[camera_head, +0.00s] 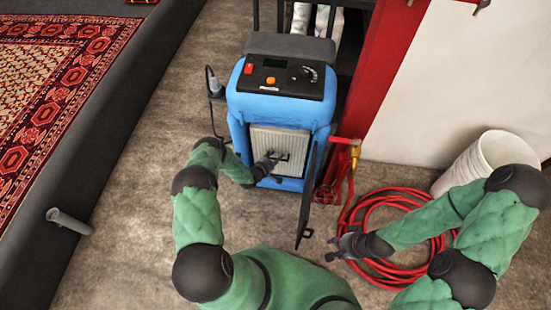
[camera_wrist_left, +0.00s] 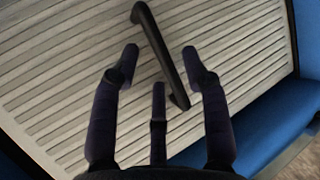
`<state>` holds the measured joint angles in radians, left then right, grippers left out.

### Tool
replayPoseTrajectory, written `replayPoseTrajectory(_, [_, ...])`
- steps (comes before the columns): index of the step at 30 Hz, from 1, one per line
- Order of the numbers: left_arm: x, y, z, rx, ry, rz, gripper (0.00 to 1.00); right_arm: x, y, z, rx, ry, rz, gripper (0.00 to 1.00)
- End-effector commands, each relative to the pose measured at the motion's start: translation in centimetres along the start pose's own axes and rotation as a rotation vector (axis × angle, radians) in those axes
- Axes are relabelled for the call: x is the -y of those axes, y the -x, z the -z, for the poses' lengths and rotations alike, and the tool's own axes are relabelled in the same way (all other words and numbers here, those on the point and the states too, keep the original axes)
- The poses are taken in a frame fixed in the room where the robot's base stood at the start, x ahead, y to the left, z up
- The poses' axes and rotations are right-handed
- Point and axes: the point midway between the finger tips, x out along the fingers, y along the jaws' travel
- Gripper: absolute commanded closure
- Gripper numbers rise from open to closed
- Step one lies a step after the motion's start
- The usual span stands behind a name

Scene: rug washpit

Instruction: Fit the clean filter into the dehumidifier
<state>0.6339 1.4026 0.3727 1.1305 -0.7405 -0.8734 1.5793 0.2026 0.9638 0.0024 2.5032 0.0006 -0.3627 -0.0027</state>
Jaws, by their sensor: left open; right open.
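The blue dehumidifier (camera_head: 236,108) stands upright on the floor, with a dark control panel on top. A pale ribbed filter (camera_head: 265,140) sits in its front opening; it fills much of the left wrist view (camera_wrist_left: 70,90). I cannot tell whether it is fully seated. The filter's dark bar handle (camera_wrist_left: 160,50) runs between the open fingers of my left gripper (camera_head: 274,158), which do not visibly grip it. The dehumidifier's black door (camera_head: 311,195) hangs open on the right. My right gripper (camera_head: 338,248) is open and empty, low beside the hose.
A coiled red hose (camera_head: 372,205) lies right of the dehumidifier, near a white bucket (camera_head: 485,160). A red post (camera_head: 372,80) rises behind. A patterned rug (camera_head: 50,80) lies beyond a dark rim (camera_head: 110,135) at left. The floor between rim and dehumidifier is mostly clear.

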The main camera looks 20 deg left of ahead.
Motion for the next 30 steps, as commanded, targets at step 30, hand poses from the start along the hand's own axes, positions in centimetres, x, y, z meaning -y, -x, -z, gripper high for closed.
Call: replayPoseTrajectory(30, [-0.1, 11.7, 0.1, -0.001, -0.001, -0.003, 0.54, 0.0, 0.0, 0.0, 0.000, 0.000, 0.000, 0.56])
